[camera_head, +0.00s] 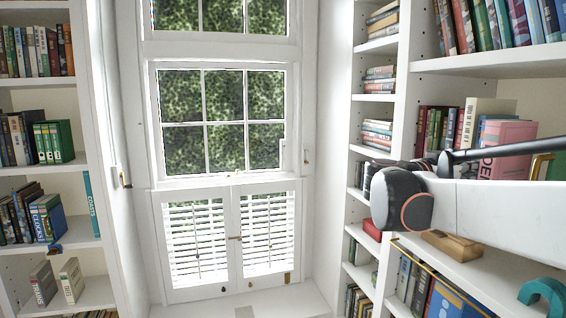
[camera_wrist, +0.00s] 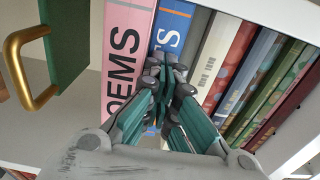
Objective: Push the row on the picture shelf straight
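The row of upright books stands on a white shelf at the right of the head view. A pink book lettered POEMS (camera_wrist: 126,62) is at its left end in the wrist view and looks further out than its neighbours. It also shows in the head view (camera_head: 508,138). Beside it are a blue book (camera_wrist: 176,24), a cream book (camera_wrist: 217,48) and a red one (camera_wrist: 236,58). My gripper (camera_wrist: 166,74), with teal fingers, has its tips together and nothing visible between them. It is in front of the pink and blue spines; contact cannot be told.
A green object with a brass handle (camera_wrist: 30,68) stands left of the pink book, with a gap between. Bookcases flank the shuttered window (camera_head: 228,235).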

